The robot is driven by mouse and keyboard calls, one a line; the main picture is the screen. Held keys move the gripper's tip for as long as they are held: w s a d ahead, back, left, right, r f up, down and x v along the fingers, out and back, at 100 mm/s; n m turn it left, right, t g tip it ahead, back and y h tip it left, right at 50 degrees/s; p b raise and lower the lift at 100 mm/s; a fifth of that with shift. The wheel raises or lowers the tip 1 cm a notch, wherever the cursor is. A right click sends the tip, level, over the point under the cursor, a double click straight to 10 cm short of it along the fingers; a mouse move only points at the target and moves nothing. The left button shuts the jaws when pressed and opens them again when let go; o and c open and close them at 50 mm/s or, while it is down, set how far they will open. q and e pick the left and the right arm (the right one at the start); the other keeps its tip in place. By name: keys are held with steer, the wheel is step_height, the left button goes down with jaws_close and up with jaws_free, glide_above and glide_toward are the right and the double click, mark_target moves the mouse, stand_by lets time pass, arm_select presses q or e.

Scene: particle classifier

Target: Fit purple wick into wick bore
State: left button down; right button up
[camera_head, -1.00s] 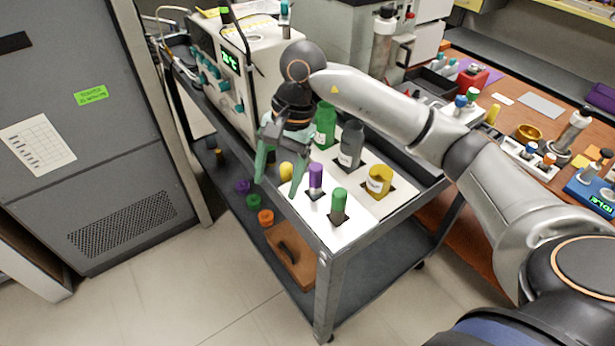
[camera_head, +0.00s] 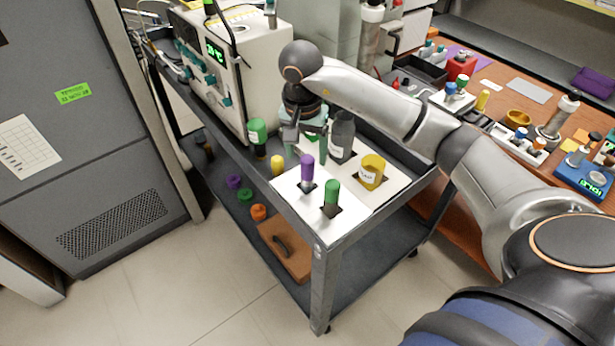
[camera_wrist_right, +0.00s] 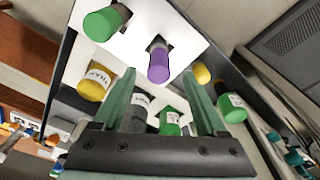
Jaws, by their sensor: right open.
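The purple wick (camera_head: 307,168) stands upright in a dark square opening of a white panel (camera_head: 312,218) on the cart top. It also shows in the right wrist view (camera_wrist_right: 159,63). My right gripper (camera_head: 306,160) is open and empty, pointing down just behind the purple wick. In the right wrist view its two green fingers (camera_wrist_right: 164,85) are spread, with the purple wick beyond and between their tips, apart from them. I cannot tell which opening is the wick bore. My left gripper is not in view.
A yellow jar (camera_head: 371,171), a grey bottle (camera_head: 342,136) and a green bottle (camera_head: 257,135) crowd the gripper. A white instrument (camera_head: 255,60) stands behind. The lower shelf holds a brown box (camera_head: 287,250).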

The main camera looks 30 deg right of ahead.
mark_target(307, 158)
steer(key=f, duration=0.4)
steer(key=shift+d, duration=0.2)
steer(key=shift+c, duration=0.3)
jaws_close()
stand_by(0.9)
